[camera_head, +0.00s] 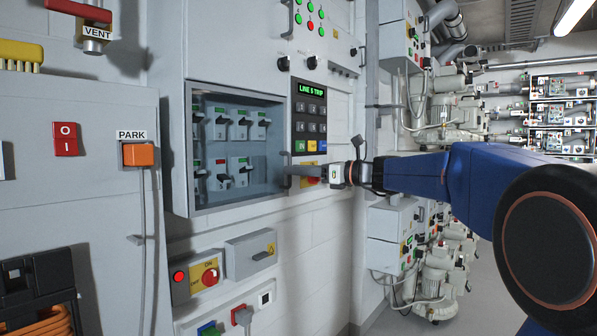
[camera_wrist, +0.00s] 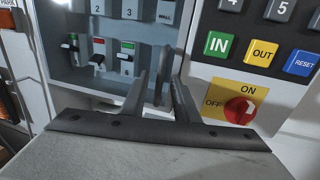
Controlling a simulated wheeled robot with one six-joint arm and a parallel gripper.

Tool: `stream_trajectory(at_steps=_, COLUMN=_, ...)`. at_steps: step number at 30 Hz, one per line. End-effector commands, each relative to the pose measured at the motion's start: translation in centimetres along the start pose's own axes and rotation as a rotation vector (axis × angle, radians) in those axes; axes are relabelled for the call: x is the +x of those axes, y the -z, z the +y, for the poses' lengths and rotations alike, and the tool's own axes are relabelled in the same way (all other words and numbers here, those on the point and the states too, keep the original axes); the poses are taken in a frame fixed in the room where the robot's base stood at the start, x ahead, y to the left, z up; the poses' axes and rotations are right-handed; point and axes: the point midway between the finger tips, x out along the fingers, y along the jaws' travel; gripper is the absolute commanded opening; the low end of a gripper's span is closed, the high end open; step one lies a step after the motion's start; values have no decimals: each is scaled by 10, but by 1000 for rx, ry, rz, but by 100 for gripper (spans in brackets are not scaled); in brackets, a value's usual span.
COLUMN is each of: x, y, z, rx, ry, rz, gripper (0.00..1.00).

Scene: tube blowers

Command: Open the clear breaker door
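The clear breaker door (camera_head: 236,150) is a dark-framed transparent panel on the grey cabinet in the head view. It looks closed, and two rows of breakers show through it. Its handle (camera_head: 287,170) is a small upright bar at the right edge. In the wrist view the dark handle (camera_wrist: 162,72) stands between the two fingertips. My gripper (camera_head: 296,170) reaches in from the right. In the wrist view my gripper (camera_wrist: 162,90) has its fingers close together around the handle, and they appear to pinch it. The exact contact is partly hidden.
A keypad (camera_head: 309,115) sits right of the door. A red rotary switch on a yellow plate (camera_wrist: 238,108) lies close to the right finger. Below are a grey lever box (camera_head: 250,254) and a red-knob switch (camera_head: 209,277). Open floor lies at the lower right.

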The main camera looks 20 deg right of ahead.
Motion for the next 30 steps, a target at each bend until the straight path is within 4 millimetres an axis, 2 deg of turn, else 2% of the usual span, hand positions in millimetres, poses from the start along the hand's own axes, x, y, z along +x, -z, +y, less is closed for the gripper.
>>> stream_trajectory(at_steps=1, x=0, y=0, z=0, rx=0, ry=0, rz=0, gripper=16)
stream_trajectory(at_steps=3, x=0, y=0, z=0, rx=0, ry=0, rz=0, gripper=0)
stream_trajectory(at_steps=11, x=-1, y=0, z=0, rx=0, ry=2, rz=0, gripper=0)
stream_trajectory(at_steps=17, x=-10, y=0, z=5, rx=-1, ry=30, rz=0, gripper=0)
stream_trajectory(at_steps=23, x=-30, y=-1, z=16, rx=-2, ry=102, rz=-1, gripper=0)
stream_trajectory(at_steps=30, x=-64, y=-1, z=39, rx=-3, ry=226, rz=-2, gripper=0)
